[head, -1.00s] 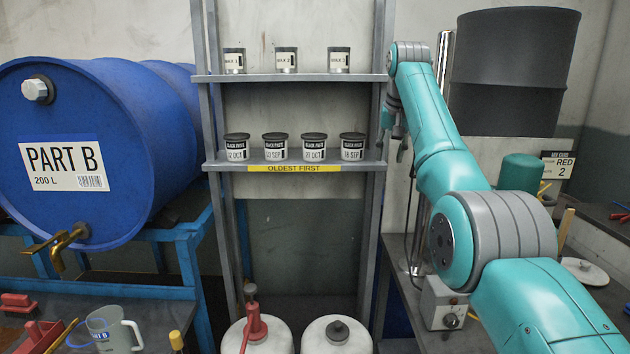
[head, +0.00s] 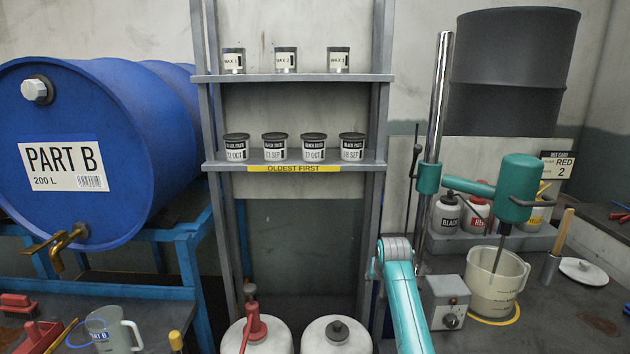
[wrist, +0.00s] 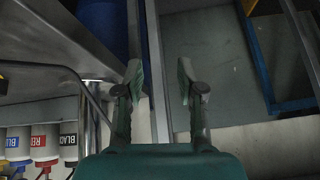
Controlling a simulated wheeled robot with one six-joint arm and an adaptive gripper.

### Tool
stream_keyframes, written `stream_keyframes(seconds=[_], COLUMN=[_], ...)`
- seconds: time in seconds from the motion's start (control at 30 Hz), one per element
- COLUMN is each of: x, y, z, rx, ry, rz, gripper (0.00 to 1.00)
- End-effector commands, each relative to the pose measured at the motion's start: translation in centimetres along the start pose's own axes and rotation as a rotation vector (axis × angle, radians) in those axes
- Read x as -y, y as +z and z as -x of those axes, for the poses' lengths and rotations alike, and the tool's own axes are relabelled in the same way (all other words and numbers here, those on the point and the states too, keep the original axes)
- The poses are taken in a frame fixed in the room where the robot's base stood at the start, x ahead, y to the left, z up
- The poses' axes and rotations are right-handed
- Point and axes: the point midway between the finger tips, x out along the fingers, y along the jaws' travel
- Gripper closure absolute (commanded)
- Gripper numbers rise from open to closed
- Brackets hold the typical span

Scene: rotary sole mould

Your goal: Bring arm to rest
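My gripper (wrist: 162,85) shows in the wrist view with its two fingers apart and nothing between them. Bare floor and a metal rail lie beyond the fingertips. In the head view my teal arm is low, at the bottom centre-right, left of the mixer's control box; the gripper itself is hidden there.
The bench (head: 600,328) at right holds a mixer (head: 518,190), a white jug (head: 494,285) and a control box (head: 445,302). A shelf rack (head: 206,165) with paste tins stands centre. A blue drum (head: 130,150) and a clear jug (head: 110,330) are at left.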

Motion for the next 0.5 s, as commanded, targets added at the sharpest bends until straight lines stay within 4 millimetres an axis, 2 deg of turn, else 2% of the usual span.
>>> stream_keyframes(seconds=[0.03,0.2,0.4,0.5], x=[-0.3,-1.2,-2.4,-3.0], y=[2.4,8.8,16.7,20.7], z=[-1.5,-5.0,-7.7,-8.3], rx=[-0.008,-0.055,-0.111,-0.139], ry=[-0.001,-0.007,-0.014,-0.018], rz=[0.002,0.012,0.024,0.030], gripper=[0.62,0.62,0.62,0.62])
